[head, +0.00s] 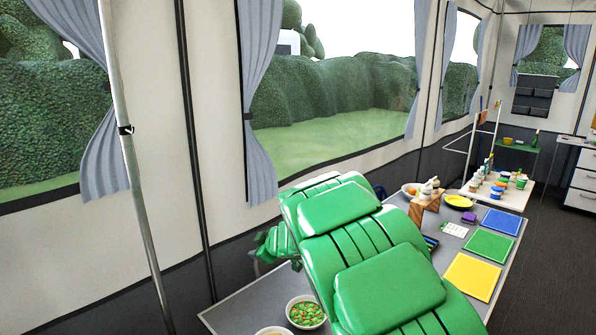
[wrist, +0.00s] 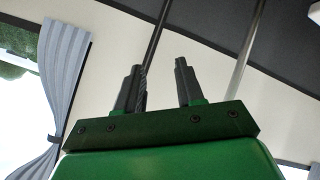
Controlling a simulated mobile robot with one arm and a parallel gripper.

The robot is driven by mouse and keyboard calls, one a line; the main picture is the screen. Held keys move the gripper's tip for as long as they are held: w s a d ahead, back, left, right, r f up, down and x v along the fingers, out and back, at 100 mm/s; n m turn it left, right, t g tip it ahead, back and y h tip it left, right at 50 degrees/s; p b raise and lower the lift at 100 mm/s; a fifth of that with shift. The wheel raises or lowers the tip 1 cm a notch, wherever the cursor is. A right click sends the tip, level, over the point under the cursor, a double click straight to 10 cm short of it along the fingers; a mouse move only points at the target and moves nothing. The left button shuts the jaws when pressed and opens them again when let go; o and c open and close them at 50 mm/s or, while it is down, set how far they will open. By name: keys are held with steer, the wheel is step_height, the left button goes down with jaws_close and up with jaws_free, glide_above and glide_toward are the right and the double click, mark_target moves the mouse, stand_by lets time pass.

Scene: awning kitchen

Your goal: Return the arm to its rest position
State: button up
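My green arm is raised and folded across the middle of the head view, above the table (head: 243,302). My gripper (wrist: 158,66) shows in the wrist view with its two dark fingers apart and nothing between them. It points towards the tent wall (wrist: 208,50) and poles. In the head view the arm hides most of the hand; only some green parts show at its left side.
A bowl of orange and green pieces (head: 306,312) stands left of my arm. A metal pole (head: 143,207) stands at the left.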

steer(key=w+d+r+m+t+h, duration=0.1)
steer(key=d+r+m+h, duration=0.15)
steer(key=d, duration=0.35)
steer(key=d+r+m+t+h, duration=0.1)
steer(key=d+r, duration=0.3)
steer(key=d, duration=0.1)
steer(key=s+d+r+m+g+h, duration=0.1)
steer(key=s+d+r+m+h, duration=0.25)
steer(key=s+d, duration=0.55)
steer(key=s+d+r+m+g+h, duration=0.1)
steer(key=s+d+r+m+h, duration=0.35)
steer(key=d, duration=0.75)
steer(key=s+d+f+m+g+y, duration=0.1)
steer(key=s+f+m+g, duration=0.1)
steer(key=s, duration=0.7)
steer(key=s+d+f+m+g, duration=0.1)
steer(key=s+m+g, duration=0.15)
steer(key=s, duration=0.65)
steer(key=s+a+f+g+y, duration=0.1)
steer(key=s+a+f+g, duration=0.1)
steer(key=s, duration=1)
steer(key=s+a+f+n+g+y, duration=0.1)
steer(key=s+a, duration=0.4)
steer(key=s, duration=0.7)
steer(key=shift+s+f+g+y, duration=0.25)
steer(key=shift+f+g+y, duration=0.3)
steer(key=shift+g, duration=0.7)
